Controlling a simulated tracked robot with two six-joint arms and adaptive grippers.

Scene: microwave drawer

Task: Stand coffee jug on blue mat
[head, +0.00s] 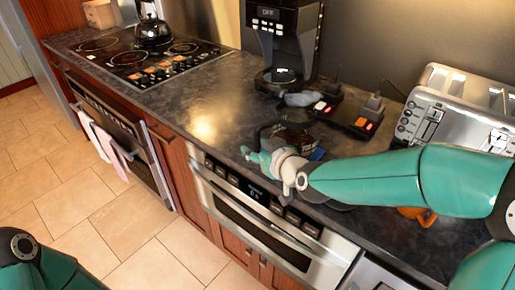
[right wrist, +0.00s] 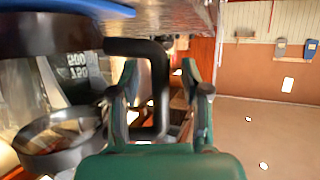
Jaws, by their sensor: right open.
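The coffee jug (head: 287,136), dark with a glass body, is on the counter side just beyond my right gripper (head: 252,158), which partly hides it. In the right wrist view the jug's glass (right wrist: 80,68) has volume marks, and its black handle (right wrist: 150,48) loops between the open fingers of my right gripper (right wrist: 160,92). The fingers look apart from the handle. A corner of the blue mat (head: 317,154) shows beside the jug; a blue edge (right wrist: 105,8) lies by the jug's black band. I cannot tell whether the jug rests fully on it. My left gripper is out of view.
A coffee machine (head: 283,42) stands behind, with a dark switch box and plugs (head: 350,115) near it. A toaster (head: 460,110) is at the right and an orange cup (head: 415,214) under my right arm. The counter left of the jug (head: 190,100) is clear.

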